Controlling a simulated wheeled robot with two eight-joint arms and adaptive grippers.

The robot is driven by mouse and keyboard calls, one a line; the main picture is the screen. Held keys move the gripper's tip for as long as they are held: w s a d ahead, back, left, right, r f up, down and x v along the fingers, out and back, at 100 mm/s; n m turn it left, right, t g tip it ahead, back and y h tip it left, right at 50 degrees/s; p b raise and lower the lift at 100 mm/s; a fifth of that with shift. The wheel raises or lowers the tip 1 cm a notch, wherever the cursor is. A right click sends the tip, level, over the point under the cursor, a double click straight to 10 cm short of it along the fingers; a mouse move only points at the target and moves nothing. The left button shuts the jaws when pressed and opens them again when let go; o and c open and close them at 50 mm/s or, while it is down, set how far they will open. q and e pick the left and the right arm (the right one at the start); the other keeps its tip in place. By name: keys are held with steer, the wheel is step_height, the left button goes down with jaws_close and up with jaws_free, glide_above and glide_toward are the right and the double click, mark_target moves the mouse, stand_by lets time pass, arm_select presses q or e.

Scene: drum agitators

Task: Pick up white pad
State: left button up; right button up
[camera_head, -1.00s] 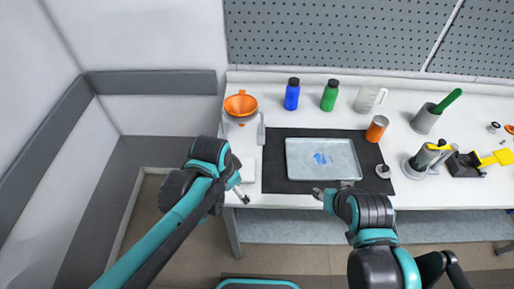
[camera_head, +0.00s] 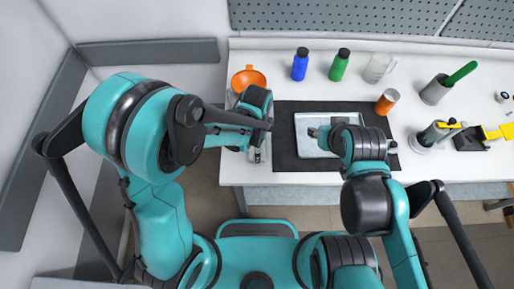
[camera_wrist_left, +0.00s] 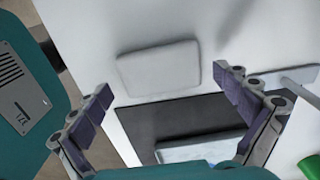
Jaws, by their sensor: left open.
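The white pad (camera_wrist_left: 160,68) is a flat rounded rectangle lying on the white table, beside the dark mat, in the left wrist view. In the head view my left arm covers most or all of it. My left gripper (camera_head: 257,153) is above the table's left part. Its fingers (camera_wrist_left: 175,117) are spread apart and empty in the left wrist view, with the pad beyond the fingertips and between them. My right gripper (camera_head: 314,132) is over the left side of the metal tray; its fingers are too small to judge.
The metal tray (camera_head: 304,147) lies on the dark mat (camera_head: 284,140). An orange funnel (camera_head: 248,79) stands behind my left gripper.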

arm_select(q)
steer(key=shift+f, duration=0.55)
steer(key=c, duration=0.7)
steer(key=shift+c, duration=0.2)
steer(key=shift+r, duration=0.1)
